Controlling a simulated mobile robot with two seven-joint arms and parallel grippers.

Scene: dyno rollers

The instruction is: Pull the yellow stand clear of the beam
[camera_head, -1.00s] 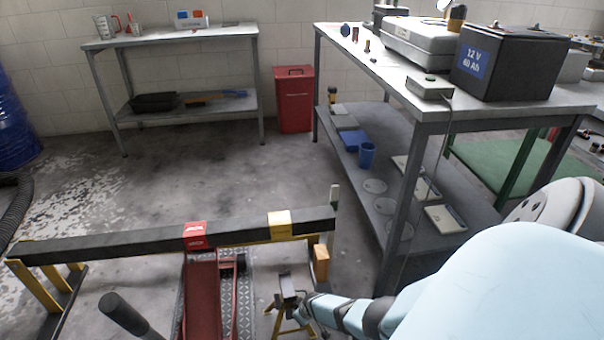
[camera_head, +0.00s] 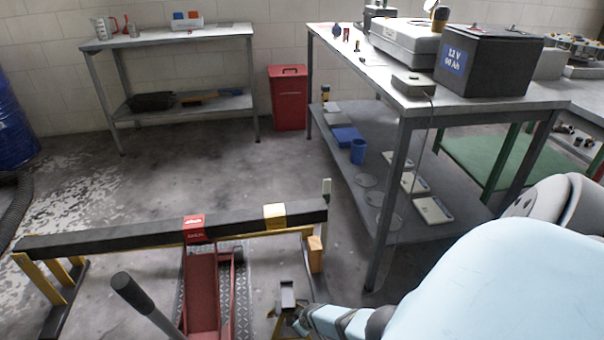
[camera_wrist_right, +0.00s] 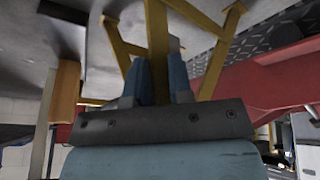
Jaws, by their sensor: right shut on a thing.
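The yellow stand (camera_head: 278,322) has a dark saddle (camera_head: 287,292) on top. It is on the near side of the dark beam (camera_head: 120,234), with a visible gap between saddle and beam. In the right wrist view my gripper (camera_wrist_right: 158,82) is shut on the stand's yellow post (camera_wrist_right: 157,30), with splayed yellow legs (camera_wrist_right: 222,60) beyond. The stand's feet are partly cut off in the head view. My left gripper is not in view.
A red jack (camera_head: 202,290) is under the beam, left of the stand, with a dark-ended handle (camera_head: 140,300). A wooden block (camera_head: 315,253) is at the beam's right end. A grey workbench (camera_head: 395,215) stands to the right.

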